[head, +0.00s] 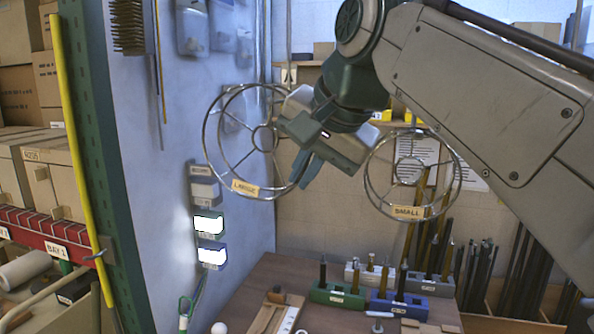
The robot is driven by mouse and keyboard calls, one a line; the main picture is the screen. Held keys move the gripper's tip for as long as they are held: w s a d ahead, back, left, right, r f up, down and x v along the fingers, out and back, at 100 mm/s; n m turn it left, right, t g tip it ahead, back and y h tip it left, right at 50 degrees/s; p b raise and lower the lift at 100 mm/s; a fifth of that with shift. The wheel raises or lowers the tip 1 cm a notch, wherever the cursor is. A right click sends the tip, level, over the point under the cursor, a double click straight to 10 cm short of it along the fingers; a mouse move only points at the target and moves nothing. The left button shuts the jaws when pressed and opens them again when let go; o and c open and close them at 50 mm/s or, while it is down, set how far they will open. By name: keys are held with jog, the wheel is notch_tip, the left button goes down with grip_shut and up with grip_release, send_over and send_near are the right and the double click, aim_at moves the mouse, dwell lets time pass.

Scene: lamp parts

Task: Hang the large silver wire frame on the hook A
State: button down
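The large silver wire frame (207,139) has round rims, spokes and a yellow LARGE label. It is up in the air left of centre in the head view, beside the pale wall panel. My gripper (303,172) is at its right side, with blue fingers close together at the rim; they appear shut on it, though the contact is partly hidden. A small sign A (288,75) is behind, above the frame's upper right. The hook itself cannot be made out; my gripper and arm cover part of that area.
A similar frame labelled SMALL (459,185) is up at the right, behind my arm. Below, a brown table (262,279) carries green, blue and grey blocks with upright pegs. Switch-like boxes (209,224) stick out from the left panel. Rods stand at the back right.

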jog(key=shift+w+d, duration=0.2)
jog(key=shift+w, duration=0.3)
jog(key=shift+w+d, duration=0.15)
jog(key=shift+w, duration=0.3)
jog(key=shift+w+d+f, duration=0.25)
jog(key=shift+w+f, duration=0.4)
jog(key=shift+f, duration=0.15)
jog(key=c, duration=1.5)
grip_release()
jog(key=shift+c, duration=0.2)
